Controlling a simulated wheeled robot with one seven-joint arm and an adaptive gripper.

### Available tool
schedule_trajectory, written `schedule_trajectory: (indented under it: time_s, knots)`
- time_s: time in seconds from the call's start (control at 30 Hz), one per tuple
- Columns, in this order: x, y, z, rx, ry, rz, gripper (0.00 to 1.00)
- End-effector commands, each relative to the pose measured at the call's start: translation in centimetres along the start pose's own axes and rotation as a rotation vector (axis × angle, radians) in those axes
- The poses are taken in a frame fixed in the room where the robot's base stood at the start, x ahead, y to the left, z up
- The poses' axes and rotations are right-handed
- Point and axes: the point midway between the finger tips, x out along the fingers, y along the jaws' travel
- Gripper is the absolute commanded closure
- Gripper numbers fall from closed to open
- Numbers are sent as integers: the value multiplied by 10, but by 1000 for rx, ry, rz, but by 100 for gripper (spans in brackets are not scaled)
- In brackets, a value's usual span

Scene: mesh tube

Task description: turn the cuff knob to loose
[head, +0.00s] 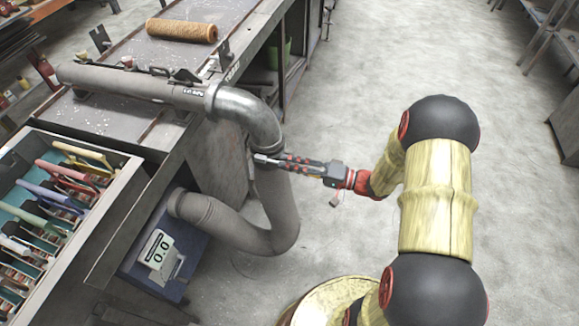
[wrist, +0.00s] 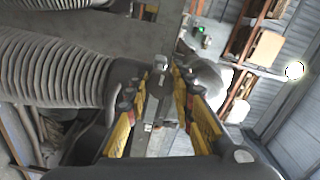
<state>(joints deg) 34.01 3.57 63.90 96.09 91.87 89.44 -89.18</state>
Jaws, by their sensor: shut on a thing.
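The cuff (head: 258,158) sits around the joint where the metal elbow pipe (head: 243,105) meets the grey hose (head: 280,205). My gripper (head: 268,160) reaches in from the right, its fingers level with the cuff. In the wrist view, my gripper's yellow and black fingers (wrist: 160,78) close in from both sides on a small grey knob (wrist: 160,64). It is shut on this cuff knob, though the contact is small and partly hidden. I cannot read the knob's setting. The ribbed hose (wrist: 50,68) fills the left of the wrist view.
A blue box (head: 160,258) with a display reading 0.0 stands below the bench. An open drawer (head: 130,180) of tools is at the left. A brown roll (head: 182,30) lies on the bench. The floor (head: 345,90) behind my arm is clear.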

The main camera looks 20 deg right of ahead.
Motion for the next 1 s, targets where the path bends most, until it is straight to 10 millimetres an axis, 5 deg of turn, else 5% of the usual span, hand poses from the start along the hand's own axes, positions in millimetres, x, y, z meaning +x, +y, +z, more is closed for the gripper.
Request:
schedule_trajectory:
  time_s: [0.37,0.4,0.7,1.0]
  knots:
    - [0,-1,-2,-8,2,-1,100]
    - [0,-1,-2,-8,2,-1,75]
    - [0,0,-1,-6,1,0,58]
    - [0,0,-1,-5,1,0,57]
